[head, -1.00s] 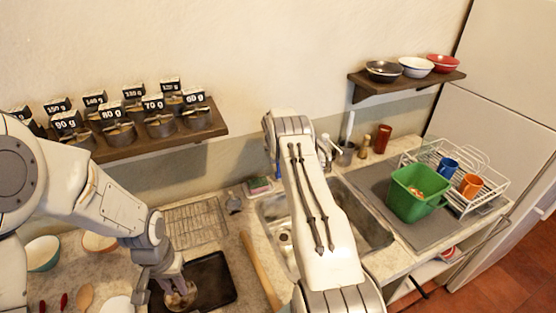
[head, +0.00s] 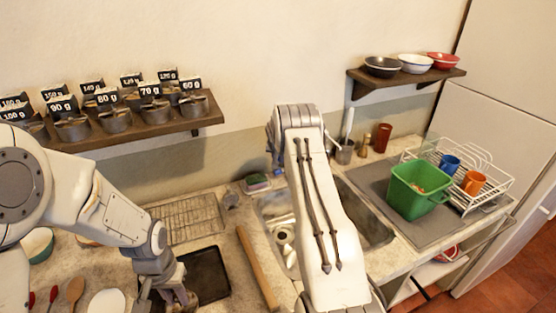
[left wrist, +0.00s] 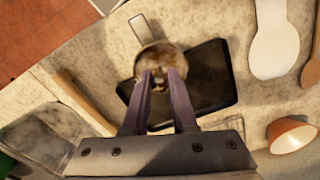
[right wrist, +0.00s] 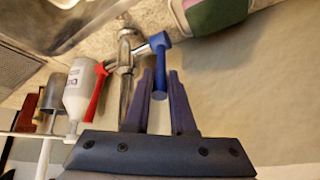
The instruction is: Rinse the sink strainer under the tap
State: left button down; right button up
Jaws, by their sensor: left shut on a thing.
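The sink strainer (left wrist: 152,60), a round brownish piece with a pale tab handle, is in my left gripper (left wrist: 158,78) in the left wrist view. It overlaps the dark tray (left wrist: 205,80). In the head view my left gripper (head: 182,298) is low over that tray, and the strainer is mostly hidden. The tap (right wrist: 125,55) has a blue lever (right wrist: 159,48) and a red lever (right wrist: 96,92) in the right wrist view. My right gripper (right wrist: 160,82) has its fingers apart, at the end of the blue lever. In the head view my right arm covers the tap.
The sink (head: 370,225) is partly behind my right arm. A wooden rolling pin (head: 257,265) lies between tray and sink. A green bin (head: 415,190) and a dish rack (head: 490,185) stand right. The weight shelf (head: 150,130) overhangs the left counter.

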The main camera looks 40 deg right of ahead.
jog(key=shift+o, duration=0.9)
pick_arm(q)
jog(key=shift+r+p, duration=0.9)
jog(key=shift+r, duration=0.05)
pick_arm(e)
jog(key=v, duration=1.2)
jog(key=shift+d, duration=0.1)
